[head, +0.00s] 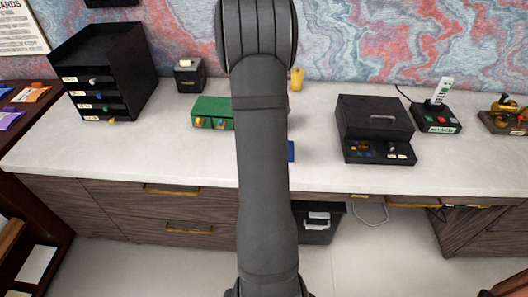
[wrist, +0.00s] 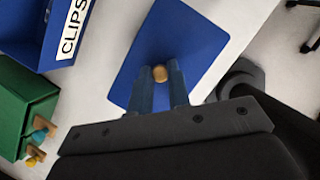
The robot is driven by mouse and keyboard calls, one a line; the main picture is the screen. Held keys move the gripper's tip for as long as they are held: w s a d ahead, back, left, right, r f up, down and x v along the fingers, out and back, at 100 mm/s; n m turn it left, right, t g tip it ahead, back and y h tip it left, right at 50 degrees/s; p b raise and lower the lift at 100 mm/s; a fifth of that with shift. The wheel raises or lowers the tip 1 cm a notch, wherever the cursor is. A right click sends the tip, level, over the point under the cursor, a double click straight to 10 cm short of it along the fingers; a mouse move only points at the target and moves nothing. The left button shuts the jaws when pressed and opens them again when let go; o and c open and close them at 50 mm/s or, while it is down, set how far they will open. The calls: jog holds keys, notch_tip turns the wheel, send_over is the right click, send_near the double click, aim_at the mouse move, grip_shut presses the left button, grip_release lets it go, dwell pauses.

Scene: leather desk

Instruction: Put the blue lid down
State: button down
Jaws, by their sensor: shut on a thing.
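The blue lid (wrist: 195,45) is a flat blue panel with a small round wooden knob (wrist: 160,74), in the middle of the wrist view. My gripper (wrist: 161,80) is shut on this knob, one finger on each side. I cannot tell whether the lid touches a surface or hangs above it. A blue box (wrist: 40,40) labelled CLIPS is at the upper left of the wrist view, apart from the lid. In the head view my arm hides the gripper. A small blue patch (head: 291,151) shows right of my arm; I cannot tell whether it is lid or box.
A green drawer box (head: 213,112) with coloured knobs is left of my arm. A black case (head: 374,130) stands to the right, a black drawer unit (head: 102,75) at the far left. A yellow object (head: 296,79) is near the wall. The pale desktop (head: 60,140) is bare at front left.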

jog(key=a+f, duration=0.1)
jog(key=w+a, duration=0.1)
jog(key=shift+w+a+f, duration=0.15)
jog(key=shift+a+f, duration=0.15)
jog(key=shift+f, duration=2.05)
jog(key=shift+f, duration=0.1)
jog(key=c, duration=1.4)
grip_release()
jog(key=shift+o, duration=0.3)
jog(key=v, duration=1.2)
